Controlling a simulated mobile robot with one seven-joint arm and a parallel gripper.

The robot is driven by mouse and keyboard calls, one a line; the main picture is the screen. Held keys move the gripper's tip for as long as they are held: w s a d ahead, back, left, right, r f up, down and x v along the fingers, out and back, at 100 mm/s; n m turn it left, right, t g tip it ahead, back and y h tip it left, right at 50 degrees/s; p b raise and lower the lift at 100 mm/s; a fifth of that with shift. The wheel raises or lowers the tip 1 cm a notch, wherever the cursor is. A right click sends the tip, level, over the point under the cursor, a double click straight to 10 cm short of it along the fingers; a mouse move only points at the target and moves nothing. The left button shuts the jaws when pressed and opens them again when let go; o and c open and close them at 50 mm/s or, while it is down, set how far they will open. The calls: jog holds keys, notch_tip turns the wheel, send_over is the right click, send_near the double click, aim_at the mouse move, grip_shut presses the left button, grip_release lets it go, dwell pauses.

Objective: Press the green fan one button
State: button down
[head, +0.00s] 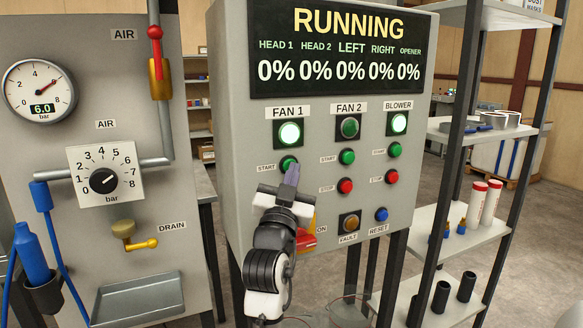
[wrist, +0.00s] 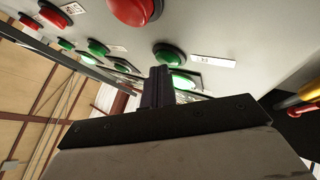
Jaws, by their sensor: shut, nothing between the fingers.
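The green FAN 1 start button (head: 287,162) sits on the grey control panel, below the lit green FAN 1 lamp (head: 289,134) and right of a START label. My gripper (head: 292,173) is shut and empty, its fingertips in front of the button's lower right part. In the wrist view the closed fingers (wrist: 158,82) point up at the panel, with the green button (wrist: 168,53) just past their tips. I cannot tell whether the tips touch it. The red FAN 1 stop button (wrist: 133,9) shows above; in the head view my gripper hides it.
The FAN 2 lamp (head: 349,127) is dark and the BLOWER lamp (head: 399,122) is lit. Green and red buttons sit to the right, with the amber FAULT button (head: 349,223) and blue RESET button (head: 382,214) lower. The display (head: 340,48) reads RUNNING, all 0%.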

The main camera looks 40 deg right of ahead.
jog(key=shift+s, duration=0.1)
jog(key=shift+s+a, duration=0.2)
jog(key=shift+s, duration=0.55)
jog(key=shift+s, duration=0.1)
jog(key=s, duration=0.2)
jog(key=s+a, duration=0.1)
jog(key=s, duration=0.1)
jog(key=shift+s+a+p, duration=0.1)
jog(key=shift+s+p, duration=0.25)
dwell(0.5)
